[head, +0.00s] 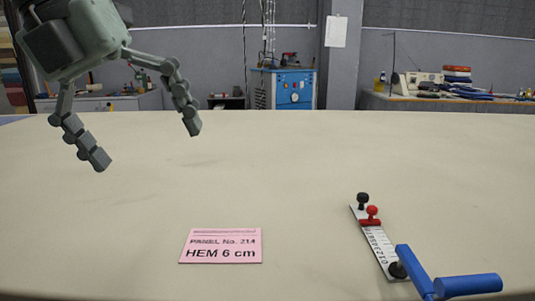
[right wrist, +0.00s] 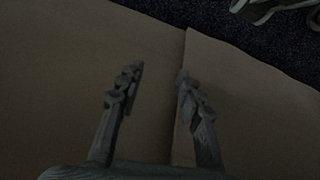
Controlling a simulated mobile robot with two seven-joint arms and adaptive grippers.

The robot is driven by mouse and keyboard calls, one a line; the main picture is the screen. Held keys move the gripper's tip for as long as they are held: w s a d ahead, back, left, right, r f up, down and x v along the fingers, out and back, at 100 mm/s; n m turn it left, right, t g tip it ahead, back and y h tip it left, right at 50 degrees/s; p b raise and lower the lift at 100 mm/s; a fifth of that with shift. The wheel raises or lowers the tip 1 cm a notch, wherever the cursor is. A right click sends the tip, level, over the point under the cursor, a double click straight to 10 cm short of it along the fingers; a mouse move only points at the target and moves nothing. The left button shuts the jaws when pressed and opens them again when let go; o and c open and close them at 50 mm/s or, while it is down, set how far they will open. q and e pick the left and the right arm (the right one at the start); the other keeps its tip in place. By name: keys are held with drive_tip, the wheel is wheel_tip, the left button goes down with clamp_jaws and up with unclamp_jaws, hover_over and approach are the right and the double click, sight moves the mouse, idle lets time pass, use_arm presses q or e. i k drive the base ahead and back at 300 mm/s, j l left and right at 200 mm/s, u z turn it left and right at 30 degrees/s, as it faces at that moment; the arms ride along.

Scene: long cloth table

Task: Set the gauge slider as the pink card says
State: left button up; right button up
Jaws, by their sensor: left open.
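The pink card (head: 220,246) lies flat on the table at the front, left of centre, and reads "PANEL No. 214, HEM 6 cm". The gauge (head: 376,240) is a narrow white scale lying at a slant to its right, with a black knob at each end. Its red slider (head: 371,217) sits near the far end; the scale digits are too small to read surely. My left gripper (head: 147,145) is open and empty, above the table at the left, apart from card and gauge. My right gripper (right wrist: 159,72) shows in the right wrist view, open and empty.
A blue angled bar (head: 455,285) reaches the gauge's near end from the right; whether it touches is unclear. The cloth table (head: 290,160) is otherwise clear. The right wrist view shows brown cloth with an edge and dark floor beyond. A blue machine stands behind the table.

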sight(372, 210)
drive_tip(key=k, duration=1.5)
